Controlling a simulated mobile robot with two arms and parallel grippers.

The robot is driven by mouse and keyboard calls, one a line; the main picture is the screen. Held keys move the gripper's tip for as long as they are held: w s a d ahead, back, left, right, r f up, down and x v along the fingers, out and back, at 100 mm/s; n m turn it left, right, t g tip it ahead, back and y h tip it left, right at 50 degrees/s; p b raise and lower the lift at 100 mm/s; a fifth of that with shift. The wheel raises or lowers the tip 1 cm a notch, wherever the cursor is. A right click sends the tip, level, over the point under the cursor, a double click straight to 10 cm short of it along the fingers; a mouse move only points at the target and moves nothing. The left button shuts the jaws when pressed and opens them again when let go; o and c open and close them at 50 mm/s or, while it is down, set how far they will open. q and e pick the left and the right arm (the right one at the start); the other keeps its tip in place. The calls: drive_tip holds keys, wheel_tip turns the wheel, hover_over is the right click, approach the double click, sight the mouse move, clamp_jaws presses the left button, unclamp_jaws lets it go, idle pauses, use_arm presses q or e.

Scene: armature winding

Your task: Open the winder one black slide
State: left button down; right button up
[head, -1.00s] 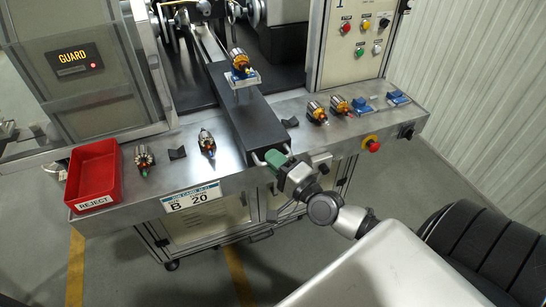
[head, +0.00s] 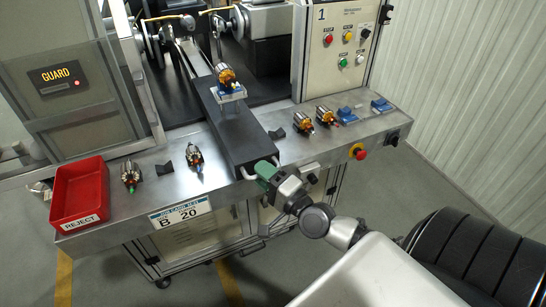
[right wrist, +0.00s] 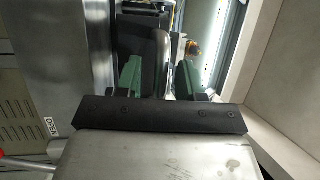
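The black slide (head: 238,133) is a long dark block running from inside the machine to the front of the bench. A pale fixture (head: 231,93) with a copper-coloured armature (head: 226,74) sits on it. A light grey handle (head: 248,174) is on its front end. My right gripper (head: 264,169), with green fingers, is at this handle. In the right wrist view its fingers (right wrist: 158,80) stand apart on either side of a curved grey bar, with a dark gap beside it. Contact with the bar is not clear. My left gripper is not in view.
A red reject bin (head: 79,191) stands at the bench's left. A red emergency knob (head: 357,152) is on the bench's front, right of my gripper. A button panel (head: 340,45) stands behind.

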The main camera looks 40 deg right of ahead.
drive_tip(key=b+v, duration=0.4)
drive_tip(key=v, duration=0.6)
drive_tip(key=shift+s, duration=0.25)
drive_tip(key=shift+d+f, duration=0.1)
drive_tip(key=shift+f, duration=0.1)
drive_tip(key=s+d+f+n+g+h, duration=0.1)
drive_tip(key=s+f+n+g, duration=0.15)
drive_tip(key=f, duration=0.95)
drive_tip(key=s+d+f+n+g+h, duration=0.1)
drive_tip(key=s+d+f+n+g, duration=0.15)
drive_tip(key=f, duration=0.85)
drive_tip(key=s+d+f+n+g+h, duration=0.1)
drive_tip(key=f+n+g, duration=0.25)
drive_tip(key=f, duration=0.85)
drive_tip(key=s+a+f+n+g, duration=0.4)
drive_tip(key=s+a+f+g, duration=0.1)
drive_tip(key=s+f, duration=0.5)
drive_tip(key=s+a+f+n+g, duration=0.5)
drive_tip(key=s+a+f, duration=0.2)
drive_tip(key=s+f, duration=0.3)
drive_tip(key=shift+s+a+b, duration=0.4)
drive_tip(key=shift+s+b, duration=0.05)
drive_tip(key=shift+s, duration=0.25)
drive_tip(key=shift+f, duration=0.1)
